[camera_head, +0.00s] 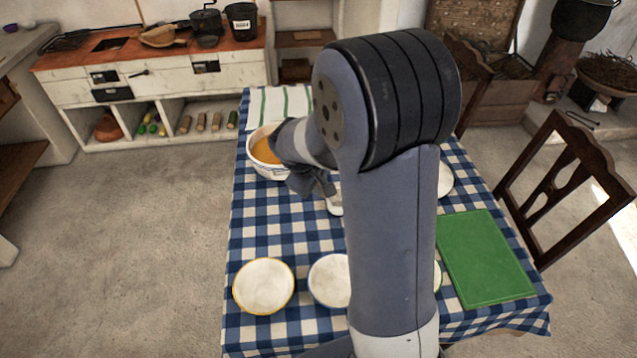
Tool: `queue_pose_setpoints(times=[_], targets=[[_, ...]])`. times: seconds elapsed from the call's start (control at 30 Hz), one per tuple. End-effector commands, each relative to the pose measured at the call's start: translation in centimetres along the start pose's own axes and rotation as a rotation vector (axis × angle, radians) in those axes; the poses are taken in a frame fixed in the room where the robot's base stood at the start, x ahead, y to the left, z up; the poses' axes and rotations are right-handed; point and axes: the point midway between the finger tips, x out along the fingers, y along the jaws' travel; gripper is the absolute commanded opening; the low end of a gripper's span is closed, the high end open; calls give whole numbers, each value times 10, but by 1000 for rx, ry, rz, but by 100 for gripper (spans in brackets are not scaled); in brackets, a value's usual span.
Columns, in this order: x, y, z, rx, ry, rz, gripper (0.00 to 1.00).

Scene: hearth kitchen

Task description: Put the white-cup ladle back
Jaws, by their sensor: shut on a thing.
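My gripper (318,188) is dark grey and hangs at the right rim of a white bowl (270,171) of orange soup, at the far left of the checked table. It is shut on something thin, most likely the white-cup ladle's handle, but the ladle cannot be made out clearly. A small white piece (335,206) shows just below and right of the gripper, partly hidden by my arm. I cannot tell whether it is the ladle's cup or a separate dish on the cloth.
A yellow-rimmed bowl (264,286) and a white bowl (328,280) stand at the table's near side. A green board (485,258) lies at the right. A white dish (445,180) is partly behind my arm. A striped towel (278,106) lies at the far end. Chairs (570,185) stand right.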

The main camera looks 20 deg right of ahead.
Motion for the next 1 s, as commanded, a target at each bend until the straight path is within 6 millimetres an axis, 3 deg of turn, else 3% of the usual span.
queue_pose_setpoints(times=[0.27,0.63,0.77,1.0], targets=[[0,0,0,0,0,0,38],[-6,2,-1,0,2,1,39],[-26,2,-1,1,6,3,39],[-78,1,-2,1,6,3,39]])
